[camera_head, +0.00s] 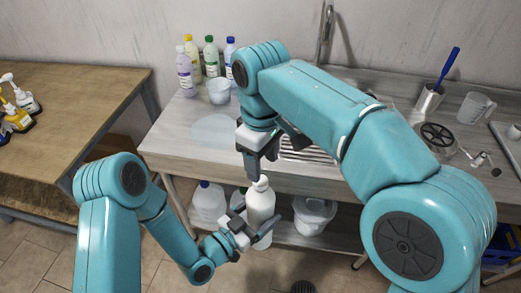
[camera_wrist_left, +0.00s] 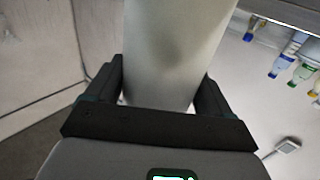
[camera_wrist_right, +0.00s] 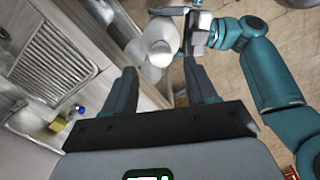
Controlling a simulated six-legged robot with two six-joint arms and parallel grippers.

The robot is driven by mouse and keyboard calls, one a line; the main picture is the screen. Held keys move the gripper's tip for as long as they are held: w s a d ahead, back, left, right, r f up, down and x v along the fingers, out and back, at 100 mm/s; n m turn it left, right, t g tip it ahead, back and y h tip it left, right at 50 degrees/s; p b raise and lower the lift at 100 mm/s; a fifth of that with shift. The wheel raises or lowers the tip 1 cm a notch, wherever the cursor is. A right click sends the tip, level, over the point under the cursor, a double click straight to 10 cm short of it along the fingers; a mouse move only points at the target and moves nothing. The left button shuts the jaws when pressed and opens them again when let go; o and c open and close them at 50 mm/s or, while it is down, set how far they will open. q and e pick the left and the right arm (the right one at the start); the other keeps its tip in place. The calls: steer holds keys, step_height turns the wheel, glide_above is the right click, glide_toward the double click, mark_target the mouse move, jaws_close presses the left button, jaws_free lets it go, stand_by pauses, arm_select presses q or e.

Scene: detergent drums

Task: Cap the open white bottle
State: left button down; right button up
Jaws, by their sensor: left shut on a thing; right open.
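The white bottle (camera_head: 261,206) is upright in front of the counter, and its body fills the upper middle of the left wrist view (camera_wrist_left: 172,50). My left gripper (camera_head: 252,228) is shut around its body. My right gripper (camera_head: 257,168) is open, pointing down just above the bottle top. In the right wrist view its fingers (camera_wrist_right: 163,88) are apart with nothing between them, and the bottle's white top (camera_wrist_right: 161,42) shows beyond them. I cannot tell whether a cap sits on the bottle, and I make out no loose cap.
Several capped bottles (camera_head: 185,72) and a pale cup (camera_head: 219,91) stand at the counter's back left. A white jug (camera_head: 208,202) and a white bucket (camera_head: 314,215) are on the lower shelf. A wooden table (camera_head: 75,105) is at left. My right arm hides much of the sink.

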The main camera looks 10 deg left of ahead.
steer(key=n, duration=0.5)
steer(key=shift+r, duration=0.2)
steer(key=n, duration=0.5)
steer(key=shift+r+n, duration=0.2)
steer(key=shift+n, duration=0.1)
steer(key=n, duration=0.7)
steer(key=shift+r, duration=0.35)
steer(key=shift+w+n, duration=0.1)
steer(key=shift+n, duration=0.3)
steer(key=shift+a+r, duration=0.15)
steer(key=shift+r, duration=0.1)
steer(key=shift+f, duration=0.1)
steer(key=shift+f, duration=3.95)
